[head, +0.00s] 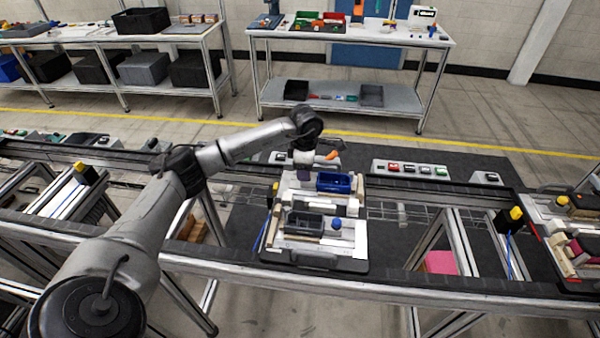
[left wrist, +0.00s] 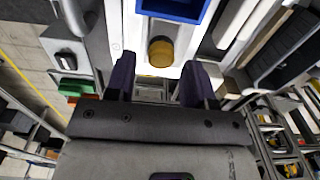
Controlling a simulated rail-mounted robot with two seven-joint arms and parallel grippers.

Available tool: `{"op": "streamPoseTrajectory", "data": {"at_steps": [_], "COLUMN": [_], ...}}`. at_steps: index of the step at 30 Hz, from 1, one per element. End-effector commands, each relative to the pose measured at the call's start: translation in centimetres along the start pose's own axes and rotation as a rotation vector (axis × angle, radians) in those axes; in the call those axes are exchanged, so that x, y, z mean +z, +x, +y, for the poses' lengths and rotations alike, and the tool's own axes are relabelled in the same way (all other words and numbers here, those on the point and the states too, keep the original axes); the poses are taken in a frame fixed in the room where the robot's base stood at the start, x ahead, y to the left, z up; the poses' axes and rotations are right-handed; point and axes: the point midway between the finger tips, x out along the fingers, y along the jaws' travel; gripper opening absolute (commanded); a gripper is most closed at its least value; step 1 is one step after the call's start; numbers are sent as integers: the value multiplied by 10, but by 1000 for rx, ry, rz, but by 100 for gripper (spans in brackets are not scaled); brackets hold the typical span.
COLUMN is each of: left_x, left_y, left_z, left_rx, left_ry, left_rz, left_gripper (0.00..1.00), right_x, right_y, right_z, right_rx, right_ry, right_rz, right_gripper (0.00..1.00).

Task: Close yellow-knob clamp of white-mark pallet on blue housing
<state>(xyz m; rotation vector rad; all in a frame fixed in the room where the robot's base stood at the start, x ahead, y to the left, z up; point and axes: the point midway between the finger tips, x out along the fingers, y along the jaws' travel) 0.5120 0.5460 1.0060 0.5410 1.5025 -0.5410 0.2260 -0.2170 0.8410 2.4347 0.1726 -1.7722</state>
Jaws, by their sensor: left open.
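The pallet (head: 315,262) stands on the rail line in the middle of the head view, with a white strip at its front right. The blue housing (head: 335,182) sits at its far side and shows at the top of the left wrist view (left wrist: 175,8). A yellow knob (left wrist: 161,51) is beside the blue housing, ahead of and between my left fingers; my arm hides it in the head view. My left gripper (head: 304,176) reaches down at the pallet's far left. Its purple fingers are apart and empty in the left wrist view (left wrist: 160,85). My right gripper is out of view.
A dark grey housing (head: 305,222) and a blue knob (head: 337,224) are on the pallet's near side. Another pallet (head: 540,225) with a red mark stands at the right. A button panel (head: 410,169) lies behind the rail. Workbenches stand farther back.

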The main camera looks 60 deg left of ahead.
Motion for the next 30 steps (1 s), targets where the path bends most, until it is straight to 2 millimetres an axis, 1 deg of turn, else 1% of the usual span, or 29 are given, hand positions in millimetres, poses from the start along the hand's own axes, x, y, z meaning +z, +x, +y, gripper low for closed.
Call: {"op": "streamPoseTrajectory", "data": {"at_steps": [1, 18, 30], "left_x": [0, 0, 0], "left_y": [-8, -49, -50], "left_z": [0, 0, 0], "left_rx": [0, 0, 0], "left_ry": [0, 0, 0], "left_rz": [0, 0, 0], "left_gripper": [49, 49, 49], "right_x": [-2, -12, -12], "right_y": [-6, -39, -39], "right_z": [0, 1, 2], "right_rx": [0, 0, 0], "right_ry": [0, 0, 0], "right_rz": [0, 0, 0], "right_gripper": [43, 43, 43]}}
